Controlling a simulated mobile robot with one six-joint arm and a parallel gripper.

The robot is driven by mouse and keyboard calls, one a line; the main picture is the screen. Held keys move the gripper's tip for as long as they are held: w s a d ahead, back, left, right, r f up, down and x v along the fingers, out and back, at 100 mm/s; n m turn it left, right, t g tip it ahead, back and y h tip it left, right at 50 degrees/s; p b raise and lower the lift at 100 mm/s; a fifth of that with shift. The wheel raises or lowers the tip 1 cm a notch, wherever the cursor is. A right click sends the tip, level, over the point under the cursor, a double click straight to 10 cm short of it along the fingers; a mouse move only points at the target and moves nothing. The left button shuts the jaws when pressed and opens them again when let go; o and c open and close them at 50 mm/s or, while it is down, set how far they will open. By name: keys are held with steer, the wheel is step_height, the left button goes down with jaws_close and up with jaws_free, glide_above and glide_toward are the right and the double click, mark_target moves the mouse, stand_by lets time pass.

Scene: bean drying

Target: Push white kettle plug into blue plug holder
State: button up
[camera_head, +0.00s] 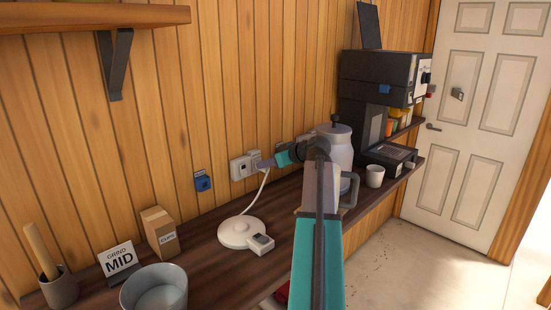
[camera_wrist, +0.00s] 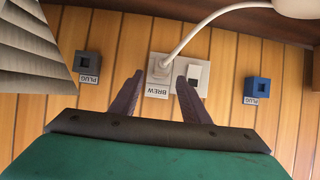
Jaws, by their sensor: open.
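The white kettle plug (camera_wrist: 159,69) sits in a pale wall socket marked BREW, with a white cord (camera_wrist: 188,37) running from it. In the head view the cord (camera_head: 262,188) drops to a round white base (camera_head: 241,232) on the counter. My gripper (camera_wrist: 159,76) is open; its two fingers show on either side of the plug in the wrist view, and contact cannot be told. In the head view my gripper (camera_head: 260,164) is at the socket. The blue plug holder (camera_wrist: 257,89) is on the wall, apart from the socket; it also shows in the head view (camera_head: 202,181), left of my gripper, and looks empty.
A grey plug holder (camera_wrist: 88,64) is on the socket's other side. A white switch (camera_wrist: 196,77) adjoins the socket. A pale lidded jug (camera_head: 342,146), a white cup (camera_head: 375,176) and a dark machine (camera_head: 375,85) stand right. A CUPS box (camera_head: 160,232) and metal bucket (camera_head: 150,292) stand left.

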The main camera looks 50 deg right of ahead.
steer(key=shift+p+x, duration=0.3)
steer(key=shift+x, duration=1.15)
jaws_close()
